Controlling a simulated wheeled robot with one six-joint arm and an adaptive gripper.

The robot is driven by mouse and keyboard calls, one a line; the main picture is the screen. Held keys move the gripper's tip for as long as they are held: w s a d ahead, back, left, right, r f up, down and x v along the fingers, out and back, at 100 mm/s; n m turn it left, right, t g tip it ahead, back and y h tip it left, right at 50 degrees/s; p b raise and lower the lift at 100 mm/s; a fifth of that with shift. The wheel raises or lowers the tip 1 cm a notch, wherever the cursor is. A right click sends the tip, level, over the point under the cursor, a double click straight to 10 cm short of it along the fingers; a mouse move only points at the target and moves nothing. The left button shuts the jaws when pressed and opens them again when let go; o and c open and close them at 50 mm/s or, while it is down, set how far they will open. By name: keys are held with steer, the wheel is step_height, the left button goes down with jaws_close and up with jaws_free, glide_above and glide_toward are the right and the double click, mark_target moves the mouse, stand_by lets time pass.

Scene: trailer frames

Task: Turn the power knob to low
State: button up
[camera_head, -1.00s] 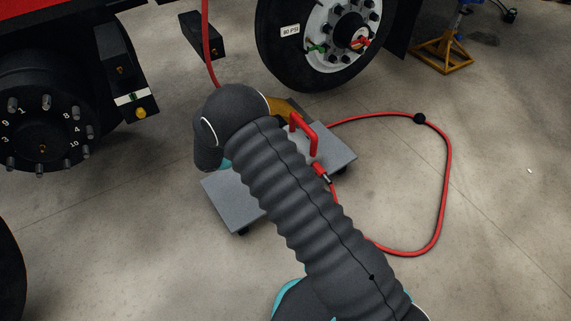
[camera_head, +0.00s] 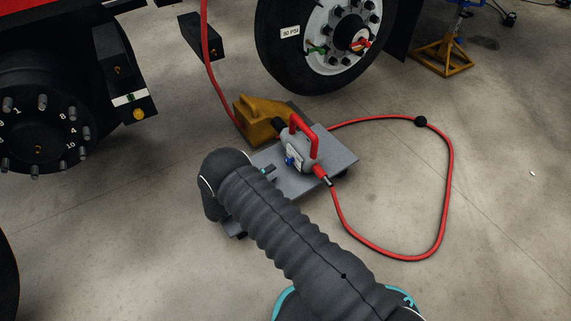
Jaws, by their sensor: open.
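A grey power tool with a red handle (camera_head: 305,132) sits on a grey wheeled platform (camera_head: 335,163). A small blue part (camera_head: 290,161), perhaps the power knob, shows on the tool's near left side; its setting is too small to read. My arm reaches up from the bottom of the view and its bent wrist covers the platform's left part. Only a small dark and teal tip of my gripper (camera_head: 267,170) shows past the wrist, open, just left of the blue part and seemingly apart from it. The rest of the gripper is hidden.
A yellow block-like housing (camera_head: 259,121) stands at the platform's back left. A red hose (camera_head: 449,190) loops over the floor at right; another (camera_head: 207,55) hangs at upper left. A truck wheel (camera_head: 285,60) stands behind, a dark hub (camera_head: 40,125) at left. Floor at lower right is clear.

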mark_target(287, 163)
steer(key=x, duration=0.7)
steer(key=shift+w+d, duration=0.2)
steer(key=shift+d, duration=0.05)
jaws_close()
